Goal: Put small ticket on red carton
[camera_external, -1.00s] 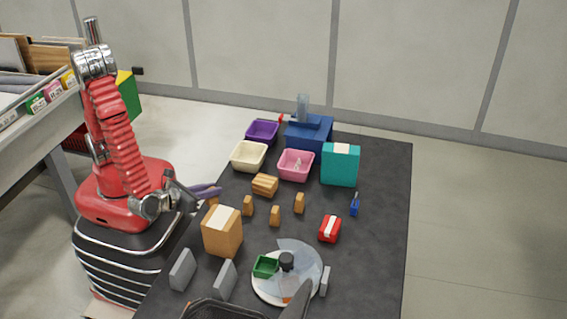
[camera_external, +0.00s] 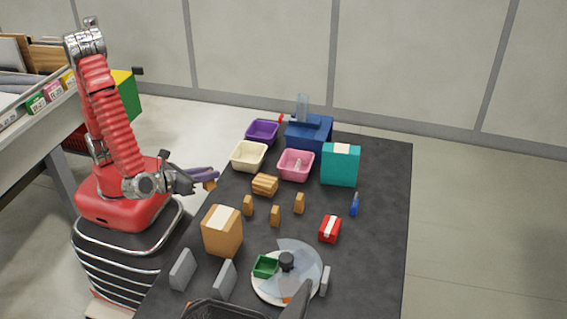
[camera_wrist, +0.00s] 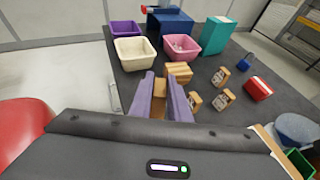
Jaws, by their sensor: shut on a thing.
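My gripper (camera_external: 208,178) is shut on a small tan ticket-like block (camera_external: 210,185), held in the air near the left edge of the table. In the wrist view the block (camera_wrist: 159,98) sits between the two purple fingers (camera_wrist: 166,90), which partly hide it. The red carton (camera_external: 330,229) with a white strip on top stands on the right half of the table, well apart from my gripper. It also shows at the right of the wrist view (camera_wrist: 258,89). Three similar small tan blocks (camera_external: 275,215) stand on the table between my gripper and the carton.
A larger brown carton (camera_external: 222,236) stands near the front left. A wooden bundle (camera_external: 265,184), cream bin (camera_external: 248,156), pink bin (camera_external: 296,165) and teal box (camera_external: 341,165) stand farther back. A round turntable (camera_external: 262,289) is in front. The table's right side is mostly clear.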

